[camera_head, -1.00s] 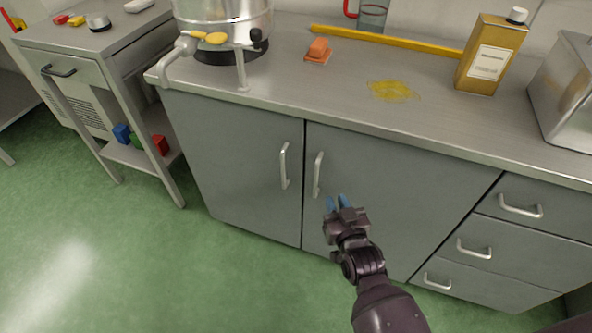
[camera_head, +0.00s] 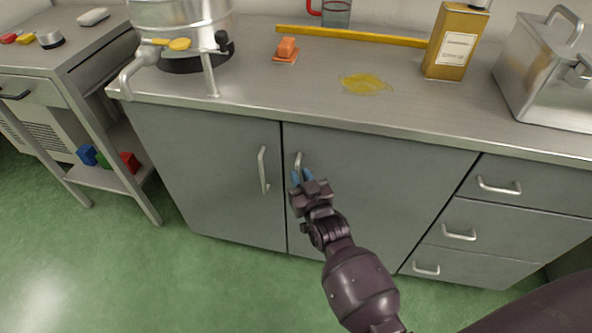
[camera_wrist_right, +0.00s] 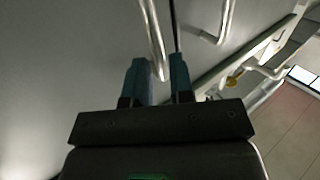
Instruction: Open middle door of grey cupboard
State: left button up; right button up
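The grey cupboard's middle door (camera_head: 390,195) is shut, flush with the front. Its upright metal handle (camera_head: 298,160) is near the door's left edge; the lower part is hidden by my right gripper (camera_head: 302,177). In the right wrist view, the gripper (camera_wrist_right: 160,80) has its two blue fingers apart, and the handle (camera_wrist_right: 152,35) reaches down between them. I cannot tell whether either finger touches it. My left gripper is not in view.
The left door (camera_head: 210,170) with its own handle (camera_head: 263,170) is close beside. Drawers (camera_head: 500,215) are on the right. The worktop (camera_head: 330,105) overhangs above, holding a steel vessel (camera_head: 180,15), an oil tin (camera_head: 453,45) and a metal box (camera_head: 540,75). Green floor (camera_head: 140,280) is clear in front.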

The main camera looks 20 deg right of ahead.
jog(key=shift+w, duration=1.35)
jog(key=shift+c, duration=0.5)
grip_shut()
